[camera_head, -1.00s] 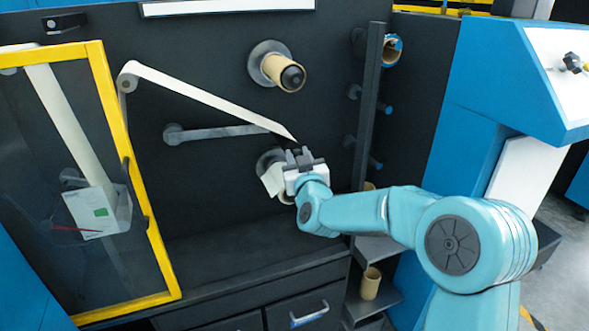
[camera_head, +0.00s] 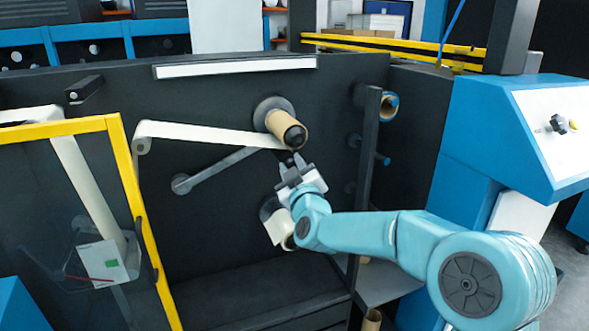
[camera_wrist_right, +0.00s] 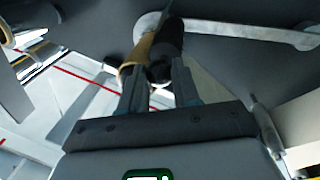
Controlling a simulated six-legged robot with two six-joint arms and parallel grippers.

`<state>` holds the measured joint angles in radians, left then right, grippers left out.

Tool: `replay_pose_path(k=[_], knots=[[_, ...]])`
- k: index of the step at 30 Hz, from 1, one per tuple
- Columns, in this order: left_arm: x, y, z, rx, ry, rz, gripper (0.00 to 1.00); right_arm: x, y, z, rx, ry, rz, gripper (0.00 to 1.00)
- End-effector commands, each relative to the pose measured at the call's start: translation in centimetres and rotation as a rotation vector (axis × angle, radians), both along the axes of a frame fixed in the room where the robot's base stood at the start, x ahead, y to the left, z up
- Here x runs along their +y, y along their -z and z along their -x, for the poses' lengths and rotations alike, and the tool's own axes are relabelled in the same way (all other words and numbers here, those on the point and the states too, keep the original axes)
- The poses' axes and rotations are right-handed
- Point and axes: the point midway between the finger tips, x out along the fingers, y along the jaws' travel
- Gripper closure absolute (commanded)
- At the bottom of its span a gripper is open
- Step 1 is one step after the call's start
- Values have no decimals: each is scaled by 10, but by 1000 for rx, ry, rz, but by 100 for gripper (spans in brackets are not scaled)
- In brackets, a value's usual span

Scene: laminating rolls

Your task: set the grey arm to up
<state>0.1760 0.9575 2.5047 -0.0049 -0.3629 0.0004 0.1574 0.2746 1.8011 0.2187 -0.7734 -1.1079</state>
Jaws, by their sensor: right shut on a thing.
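The grey arm (camera_head: 215,168) is pivoted at its left end on the dark panel and slants up to the right, its far end hidden near the pale web. It also runs across the top of the right wrist view (camera_wrist_right: 245,32). My right gripper (camera_head: 290,165) is at the arm's far end, just below the upper roll core. In the wrist view its fingers (camera_wrist_right: 160,88) close around a dark round piece (camera_wrist_right: 162,50), which appears to be the arm's end. My left gripper is not in view.
A brown core (camera_head: 277,122) sits on the upper spindle, close above my gripper. A pale web (camera_head: 205,134) runs left from there. A white roll (camera_head: 278,230) is below. A yellow-framed guard (camera_head: 128,185) stands left and a dark post (camera_head: 367,175) right.

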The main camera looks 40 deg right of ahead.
Motion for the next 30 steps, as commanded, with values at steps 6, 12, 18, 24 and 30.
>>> replay_pose_path(k=[6, 12, 18, 24, 30], knots=[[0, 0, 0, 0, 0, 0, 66, 0, 0, 0, 0, 0, -1, 100], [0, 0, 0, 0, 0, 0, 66, 0, 1, 0, 0, 0, -1, 44], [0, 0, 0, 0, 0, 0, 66, 0, 1, 0, 0, 0, -1, 44], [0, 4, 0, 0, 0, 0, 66, 6, 3, 16, -1, -1, -1, 44], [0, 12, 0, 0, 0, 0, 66, 25, 10, 62, -2, -2, -1, 44]])
